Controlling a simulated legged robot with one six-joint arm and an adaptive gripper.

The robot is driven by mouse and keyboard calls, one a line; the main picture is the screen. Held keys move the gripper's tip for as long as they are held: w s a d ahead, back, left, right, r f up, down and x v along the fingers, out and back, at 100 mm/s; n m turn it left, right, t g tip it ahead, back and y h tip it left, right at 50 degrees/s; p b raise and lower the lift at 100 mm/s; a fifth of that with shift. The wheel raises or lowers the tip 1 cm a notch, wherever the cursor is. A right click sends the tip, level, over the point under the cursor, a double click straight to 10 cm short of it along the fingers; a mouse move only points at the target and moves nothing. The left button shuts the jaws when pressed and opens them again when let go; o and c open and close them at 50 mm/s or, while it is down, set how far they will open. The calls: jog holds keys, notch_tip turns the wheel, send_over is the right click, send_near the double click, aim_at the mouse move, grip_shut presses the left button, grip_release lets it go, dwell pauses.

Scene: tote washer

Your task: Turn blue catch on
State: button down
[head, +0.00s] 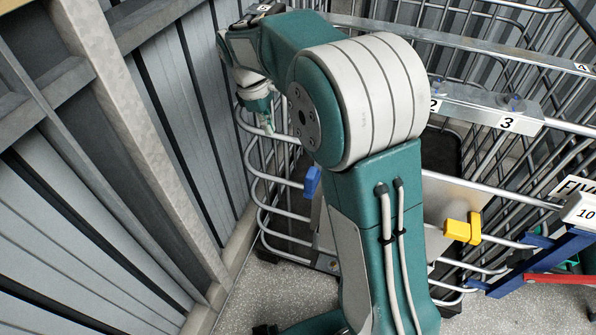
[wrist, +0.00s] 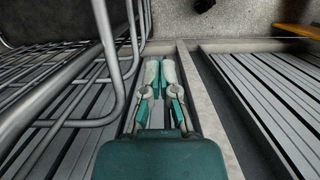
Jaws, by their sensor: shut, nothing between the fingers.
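The blue catch (head: 312,183) is a small blue piece on the metal rack (head: 283,217), left of my arm in the head view. I cannot tell its exact setting. My gripper (head: 268,128) is above it and to its left, apart from it, near the upper left rails of the rack. In the wrist view my gripper (wrist: 160,64) has its fingertips together with nothing between them. The blue catch does not show in the wrist view.
A yellow catch (head: 463,229) sits on the right of the rack. A ribbed wall (head: 190,100) stands close on the left. Tubular rails (wrist: 118,70) run close to my gripper's left in the wrist view. Speckled floor (head: 262,295) is clear at the front.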

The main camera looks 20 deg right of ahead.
jog(key=s+d+f, duration=0.2)
jog(key=d+f, duration=0.1)
jog(key=f, duration=0.4)
jog(key=s+d+f, duration=0.2)
jog(key=f, duration=0.4)
jog(key=shift+s+d+f, duration=0.15)
jog(key=shift+d+f, duration=0.25)
